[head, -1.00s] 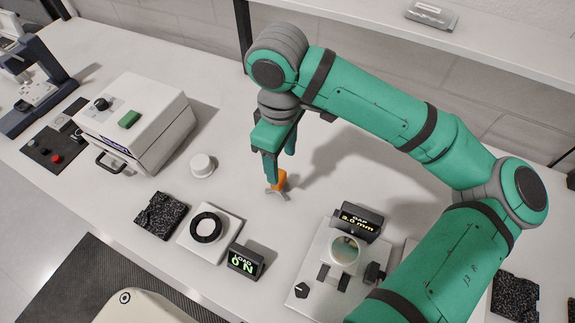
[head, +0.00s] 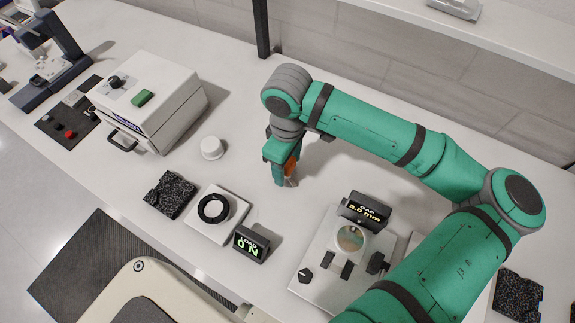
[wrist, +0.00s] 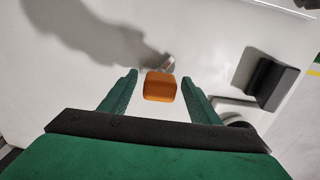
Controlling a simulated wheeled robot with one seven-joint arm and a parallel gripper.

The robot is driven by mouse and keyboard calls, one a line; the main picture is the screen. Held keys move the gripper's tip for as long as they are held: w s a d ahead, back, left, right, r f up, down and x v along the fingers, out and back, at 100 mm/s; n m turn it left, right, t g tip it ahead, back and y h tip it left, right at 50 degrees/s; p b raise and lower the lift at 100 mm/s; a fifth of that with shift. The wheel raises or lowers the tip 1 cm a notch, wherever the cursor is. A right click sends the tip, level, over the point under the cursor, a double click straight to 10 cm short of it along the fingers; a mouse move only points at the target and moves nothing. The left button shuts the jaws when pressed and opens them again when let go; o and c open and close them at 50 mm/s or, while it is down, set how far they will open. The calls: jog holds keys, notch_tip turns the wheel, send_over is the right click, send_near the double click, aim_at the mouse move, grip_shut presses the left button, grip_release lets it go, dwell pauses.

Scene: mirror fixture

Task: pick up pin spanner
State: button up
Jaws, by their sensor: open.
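The pin spanner (wrist: 160,86) shows in the wrist view as an orange handle with a short grey metal end beyond it. The handle lies between the two fingertips, with a visible gap on each side. My gripper (wrist: 158,88) is open around it. In the head view the pin spanner (head: 291,170) is partly hidden by my gripper (head: 284,180), whose green fingers point down at the white table (head: 250,130). Whether the fingertips touch the table cannot be told.
A white knob-like cylinder (head: 212,147) stands to the left. Nearer the front are a ring fixture (head: 214,208), a load display (head: 250,243) and a gap fixture (head: 349,238) with a gap display (head: 364,211). A white box (head: 160,95) is farther left. Table behind the gripper is clear.

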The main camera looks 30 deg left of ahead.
jog(key=shift+f, duration=0.1)
jog(key=c, duration=1.3)
jog(key=shift+c, duration=0.2)
jog(key=shift+r, duration=0.55)
jog(key=s+r, duration=1.2)
jog(key=s, duration=0.2)
jog(key=shift+d, duration=0.2)
